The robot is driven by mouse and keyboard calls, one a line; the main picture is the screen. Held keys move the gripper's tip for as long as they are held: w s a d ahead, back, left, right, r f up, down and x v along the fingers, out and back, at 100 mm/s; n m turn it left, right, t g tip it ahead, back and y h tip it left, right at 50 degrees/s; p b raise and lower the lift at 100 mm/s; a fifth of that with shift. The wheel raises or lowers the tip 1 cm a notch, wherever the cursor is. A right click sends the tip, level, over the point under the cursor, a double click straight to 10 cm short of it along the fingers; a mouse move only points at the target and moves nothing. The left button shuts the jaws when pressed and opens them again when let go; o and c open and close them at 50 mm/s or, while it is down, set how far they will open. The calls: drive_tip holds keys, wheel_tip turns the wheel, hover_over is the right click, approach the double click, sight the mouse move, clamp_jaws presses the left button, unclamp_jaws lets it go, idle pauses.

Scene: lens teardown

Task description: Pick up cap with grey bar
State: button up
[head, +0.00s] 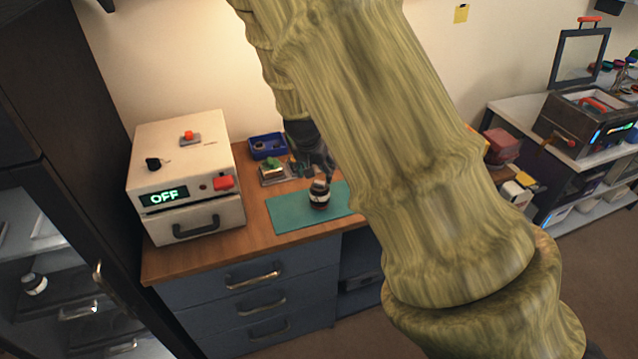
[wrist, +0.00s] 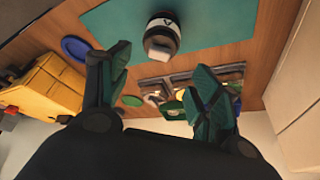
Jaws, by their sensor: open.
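I cannot make out a cap with a grey bar for certain. A dark, squat lens-like piece (head: 319,196) with a pale band stands on the teal mat (head: 285,215). In the wrist view it (wrist: 162,38) shows a white patch with a small dark mark, beyond my fingertips. My gripper (head: 316,172) is over the mat's back edge, just behind and above this piece, partly hidden by my arm. In the wrist view my gripper (wrist: 158,78) has its two fingers wide apart with nothing between them touching.
A cream box (head: 190,170) reading OFF stands left on the wooden desk (head: 165,262). A blue tray (head: 266,147) and a small holder with a green-topped piece (head: 272,168) lie behind the mat. A blue disc (wrist: 75,48) and yellow box (wrist: 48,85) show in the wrist view.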

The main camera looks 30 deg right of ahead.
sight(319, 182)
drive_tip(key=shift+p+x, duration=1.5)
drive_tip(key=shift+x, duration=1.95)
drive_tip(key=shift+s, duration=0.1)
drive_tip(key=c, duration=0.6)
